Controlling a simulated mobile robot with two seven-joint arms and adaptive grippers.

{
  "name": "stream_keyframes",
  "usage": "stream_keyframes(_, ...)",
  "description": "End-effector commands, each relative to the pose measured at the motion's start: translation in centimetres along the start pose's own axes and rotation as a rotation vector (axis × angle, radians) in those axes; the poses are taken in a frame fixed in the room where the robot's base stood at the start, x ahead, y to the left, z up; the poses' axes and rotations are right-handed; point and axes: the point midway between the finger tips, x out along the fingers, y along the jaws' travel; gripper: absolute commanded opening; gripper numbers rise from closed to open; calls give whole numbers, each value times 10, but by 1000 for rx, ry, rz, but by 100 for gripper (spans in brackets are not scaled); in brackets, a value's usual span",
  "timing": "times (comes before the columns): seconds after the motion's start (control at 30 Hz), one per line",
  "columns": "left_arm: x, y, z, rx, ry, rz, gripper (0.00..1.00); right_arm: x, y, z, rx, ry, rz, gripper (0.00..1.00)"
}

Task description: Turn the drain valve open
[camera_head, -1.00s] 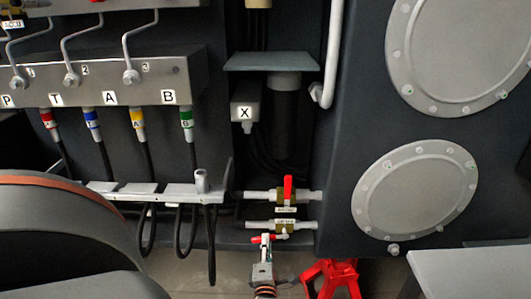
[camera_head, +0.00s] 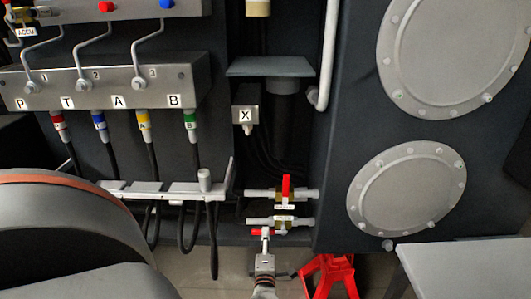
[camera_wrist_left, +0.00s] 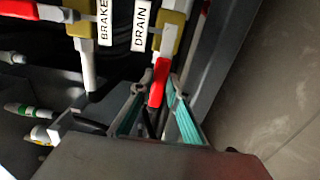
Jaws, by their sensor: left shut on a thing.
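The drain valve (camera_head: 284,223) is the lower of two brass valves on short pale pipes. Its DRAIN label (camera_wrist_left: 144,25) reads clearly in the left wrist view. Its red lever (camera_wrist_left: 158,84) points left in the head view, roughly along the pipe. My left gripper (camera_head: 265,238) comes up from below and is shut on this lever. In the left wrist view the lever sits between my teal-padded fingers (camera_wrist_left: 158,112). The fingers hide part of the lever. My right gripper is not in view.
Just above is the brake valve (camera_head: 286,192), its red lever upright across its pipe. A red jack stand (camera_head: 331,278) stands close at the lower right. Hoses hang from a grey rail (camera_head: 165,190) on the left. A round cover plate (camera_head: 405,188) is on the right.

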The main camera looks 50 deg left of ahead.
Motion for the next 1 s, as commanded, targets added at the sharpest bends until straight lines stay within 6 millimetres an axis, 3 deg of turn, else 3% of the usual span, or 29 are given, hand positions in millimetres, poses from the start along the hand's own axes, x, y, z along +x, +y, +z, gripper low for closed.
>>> stream_keyframes(0.03,1,1,0,6,-1,3,21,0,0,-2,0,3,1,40)
stream_keyframes(0.1,1,1,0,5,-1,2,33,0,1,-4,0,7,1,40)
stream_keyframes(0.47,-2,0,0,1,-1,0,33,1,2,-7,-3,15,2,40)
stream_keyframes(1.0,-71,0,0,2,-1,1,33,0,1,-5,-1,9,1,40)
